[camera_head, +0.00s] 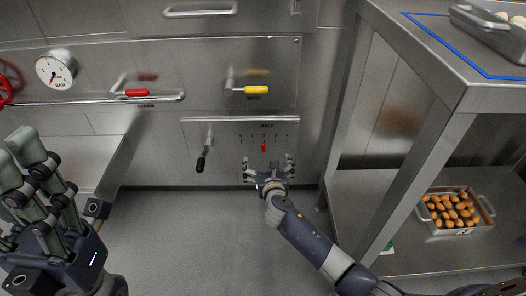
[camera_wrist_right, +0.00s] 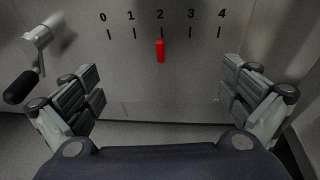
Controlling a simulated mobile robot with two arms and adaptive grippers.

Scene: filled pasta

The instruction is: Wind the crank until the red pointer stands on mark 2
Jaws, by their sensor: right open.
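The red pointer (camera_wrist_right: 160,51) stands under mark 2 on the scale (camera_wrist_right: 162,16), which runs from 0 to 4. The pointer also shows in the head view (camera_head: 263,148), on the steel panel (camera_head: 225,128). The crank with its black handle (camera_head: 201,164) sits left of the scale; its handle hangs down and slightly left. It shows at the left of the right wrist view (camera_wrist_right: 20,87). My right gripper (camera_head: 268,168) is open and empty, just below the pointer and apart from the crank. My left gripper (camera_head: 38,160) is at the left, its fingers spread and empty.
A yellow-handled lever (camera_head: 256,90) and a red-handled lever (camera_head: 136,93) sit above the panel. A pressure gauge (camera_head: 56,69) is at upper left. The floor below is clear.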

